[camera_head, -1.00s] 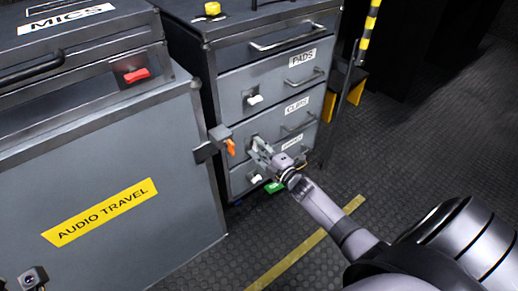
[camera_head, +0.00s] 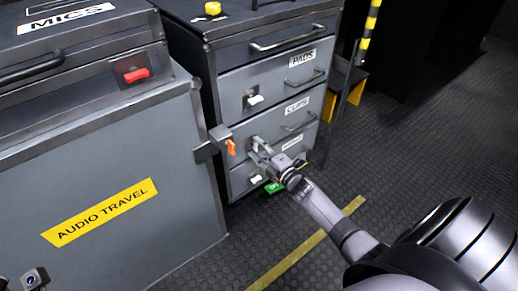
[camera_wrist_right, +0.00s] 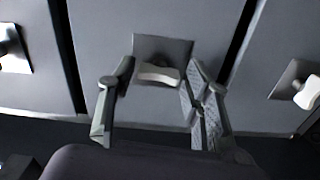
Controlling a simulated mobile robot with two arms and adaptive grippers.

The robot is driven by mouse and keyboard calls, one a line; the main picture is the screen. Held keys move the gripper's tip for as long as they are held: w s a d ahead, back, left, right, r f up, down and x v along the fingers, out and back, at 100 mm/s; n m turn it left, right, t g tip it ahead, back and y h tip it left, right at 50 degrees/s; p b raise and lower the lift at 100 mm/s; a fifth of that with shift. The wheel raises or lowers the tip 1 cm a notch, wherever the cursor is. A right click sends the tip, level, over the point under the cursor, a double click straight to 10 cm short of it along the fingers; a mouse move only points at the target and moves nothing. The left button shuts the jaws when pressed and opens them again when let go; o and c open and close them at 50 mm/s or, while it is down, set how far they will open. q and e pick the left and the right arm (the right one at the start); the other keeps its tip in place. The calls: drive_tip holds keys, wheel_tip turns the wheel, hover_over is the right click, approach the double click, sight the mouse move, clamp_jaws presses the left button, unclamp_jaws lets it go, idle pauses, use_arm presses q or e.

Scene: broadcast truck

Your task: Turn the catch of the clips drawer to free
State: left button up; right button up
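The clips drawer (camera_head: 275,122) is the middle drawer of the grey cabinet, with a CLIPS label, and it is closed. Its catch is hidden behind my right gripper (camera_head: 259,151) in the head view. In the right wrist view, a pale catch handle (camera_wrist_right: 158,74) lies crosswise on a dark square plate (camera_wrist_right: 172,47). My right gripper (camera_wrist_right: 161,76) is open, with one finger on each side of this handle. I cannot tell whether the fingers touch it. My left gripper is not clearly in view.
Other catches show on the pads drawer (camera_head: 255,99) and the bottom drawer (camera_head: 257,179).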

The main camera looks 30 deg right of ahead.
drive_tip(key=shift+o, duration=0.8)
drive_tip(key=s+d, duration=0.1)
drive_tip(key=s, duration=1.1)
